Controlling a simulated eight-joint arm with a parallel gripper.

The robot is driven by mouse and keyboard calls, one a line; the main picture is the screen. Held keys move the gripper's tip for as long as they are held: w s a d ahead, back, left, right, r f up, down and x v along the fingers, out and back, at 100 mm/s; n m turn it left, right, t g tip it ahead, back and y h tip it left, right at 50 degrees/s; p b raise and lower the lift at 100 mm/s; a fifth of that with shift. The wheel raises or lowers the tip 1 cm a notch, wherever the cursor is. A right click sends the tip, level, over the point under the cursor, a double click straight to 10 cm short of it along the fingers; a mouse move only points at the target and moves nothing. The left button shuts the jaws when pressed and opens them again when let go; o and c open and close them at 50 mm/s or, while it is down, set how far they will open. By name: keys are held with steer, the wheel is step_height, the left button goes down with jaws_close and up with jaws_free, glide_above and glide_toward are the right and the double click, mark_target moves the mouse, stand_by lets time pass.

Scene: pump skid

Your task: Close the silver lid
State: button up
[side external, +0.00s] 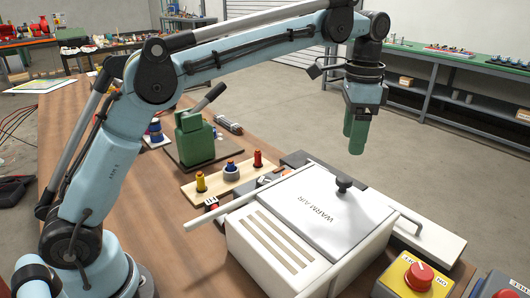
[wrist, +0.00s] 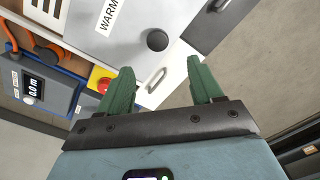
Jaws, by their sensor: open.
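The silver lid (side external: 305,218) lies on top of a white box (side external: 262,250) with slots, and it bears the words WARM AIR. A black knob (side external: 344,184) stands on the lid near its far edge. The lid looks nearly flat on the box; whether it is fully seated I cannot tell. My gripper (side external: 356,145) hangs above and beyond the far side of the box, pointing down, apart from the lid and knob. In the wrist view the green fingers (wrist: 160,68) are spread and empty. The lid (wrist: 120,35) and knob (wrist: 157,40) show ahead of them.
A green hand press (side external: 195,137) and a board with pegs (side external: 225,180) stand behind. A grey display unit (wrist: 45,88) shows in the wrist view.

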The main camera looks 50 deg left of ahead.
steer(key=shift+r, duration=1.2)
steer(key=shift+a, duration=0.1)
steer(key=s+a+n+t, duration=0.45)
steer(key=s+a, duration=0.25)
steer(key=s, duration=0.2)
steer(key=s+a+f+n, duration=0.1)
steer(key=s+f, duration=0.2)
steer(key=s+a+f+n+t, duration=0.1)
steer(key=s+f+n, duration=0.1)
steer(key=s+f, duration=0.1)
steer(key=s+a+f+n+t, duration=0.1)
steer(key=s+f, duration=0.3)
steer(key=shift+s+a+f+t, duration=0.1)
steer(key=shift+a+f+t, duration=0.15)
steer(key=shift+a+f, duration=0.05)
steer(key=shift+s+a+f+n, duration=0.1)
steer(key=shift+s+f+n, duration=0.2)
steer(key=shift+f, duration=0.15)
